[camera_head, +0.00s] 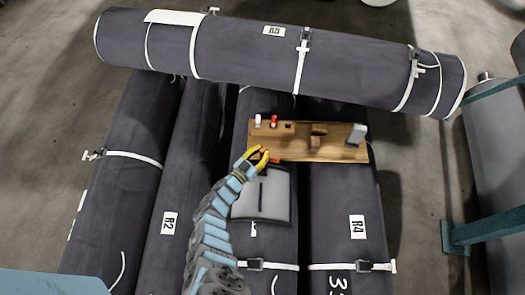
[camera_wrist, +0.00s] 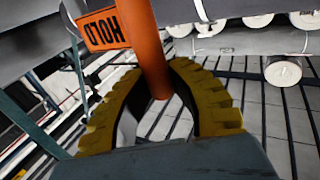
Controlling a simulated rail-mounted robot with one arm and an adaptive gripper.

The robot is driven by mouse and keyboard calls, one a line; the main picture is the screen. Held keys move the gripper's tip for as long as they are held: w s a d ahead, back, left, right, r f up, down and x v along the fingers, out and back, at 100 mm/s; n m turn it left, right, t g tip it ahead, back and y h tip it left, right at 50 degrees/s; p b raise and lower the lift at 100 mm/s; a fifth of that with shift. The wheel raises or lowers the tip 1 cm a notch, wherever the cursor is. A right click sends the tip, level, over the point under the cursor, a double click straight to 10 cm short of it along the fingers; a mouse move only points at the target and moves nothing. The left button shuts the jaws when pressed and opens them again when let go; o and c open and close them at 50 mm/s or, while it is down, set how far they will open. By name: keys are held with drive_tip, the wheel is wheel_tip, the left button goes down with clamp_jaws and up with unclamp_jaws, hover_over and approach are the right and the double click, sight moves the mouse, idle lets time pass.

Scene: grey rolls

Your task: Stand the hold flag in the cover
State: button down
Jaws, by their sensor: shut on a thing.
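My gripper (camera_head: 258,155) is shut on the orange post of the hold flag (camera_head: 272,158). In the wrist view the post (camera_wrist: 150,45) passes between the yellow fingers, and the orange plate marked HOLD (camera_wrist: 104,30) stands out to its left, its lettering upside down. In the head view only a little orange shows beside the fingers. What looks like the cover, a light grey panel (camera_head: 275,205) with a dark slit, lies on a dark roll just below the gripper. The flag's lower end and its gap to the panel cannot be made out.
A wooden board (camera_head: 290,150) lies across the rolls just beyond my gripper, bearing a white peg (camera_head: 258,121), a red peg (camera_head: 274,120) and wooden blocks. A strapped dark roll (camera_head: 260,55) lies crosswise behind it. Teal framing (camera_head: 485,230) stands at the right.

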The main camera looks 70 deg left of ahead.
drive_tip(key=shift+f+b, duration=2.15)
drive_tip(key=shift+f, duration=0.15)
drive_tip(key=c, duration=1)
unclamp_jaws()
drive_tip(key=shift+o, duration=0.2)
drive_tip(key=shift+s, duration=0.1)
drive_tip(key=shift+s+d+f, duration=0.1)
drive_tip(key=shift+s+d, duration=0.15)
drive_tip(key=shift+s, duration=0.2)
drive_tip(key=v, duration=1)
drive_tip(key=shift+s+d, duration=0.2)
drive_tip(key=shift+s, duration=0.15)
drive_tip(key=shift+w, duration=0.1)
